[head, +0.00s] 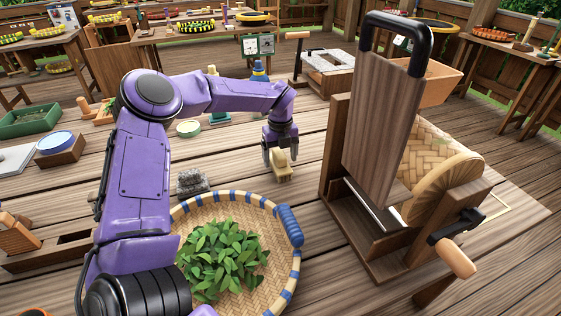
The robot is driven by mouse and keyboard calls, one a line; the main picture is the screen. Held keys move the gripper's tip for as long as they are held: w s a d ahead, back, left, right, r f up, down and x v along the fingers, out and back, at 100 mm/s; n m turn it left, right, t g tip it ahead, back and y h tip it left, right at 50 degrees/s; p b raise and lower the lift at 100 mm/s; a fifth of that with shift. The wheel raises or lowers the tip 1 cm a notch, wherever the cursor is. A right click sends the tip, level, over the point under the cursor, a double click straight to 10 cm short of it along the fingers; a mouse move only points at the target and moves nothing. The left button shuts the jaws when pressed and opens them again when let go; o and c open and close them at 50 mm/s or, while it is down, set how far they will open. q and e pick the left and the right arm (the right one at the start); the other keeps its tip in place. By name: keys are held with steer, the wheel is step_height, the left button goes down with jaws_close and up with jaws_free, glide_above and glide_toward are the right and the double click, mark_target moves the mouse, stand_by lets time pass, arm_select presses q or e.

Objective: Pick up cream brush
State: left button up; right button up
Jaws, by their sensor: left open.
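The cream brush (282,171), a small pale yellow-tan piece, sits on the wooden table near the middle of the head view, just beyond the woven tray. My left gripper (280,155) points down right over it, with dark fingers around its upper part. The fingers are open and partly hide the brush. I cannot tell whether they touch it. My right gripper is not in view.
A woven tray of green leaves (223,260) with a blue handle (290,226) lies in front. A tall wooden machine with a crank (455,255) stands close on the right. A grey rough block (192,182) lies left of the brush.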

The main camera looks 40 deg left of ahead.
mark_target(280, 152)
arm_select(q)
steer(key=shift+s+a+f, duration=0.1)
steer(key=shift+f, duration=0.3)
steer(key=c, duration=1.2)
steer(key=shift+r, duration=0.1)
step_height(280, 152, up, 10)
steer(key=shift+f+b, duration=0.1)
steer(key=shift+b, duration=0.3)
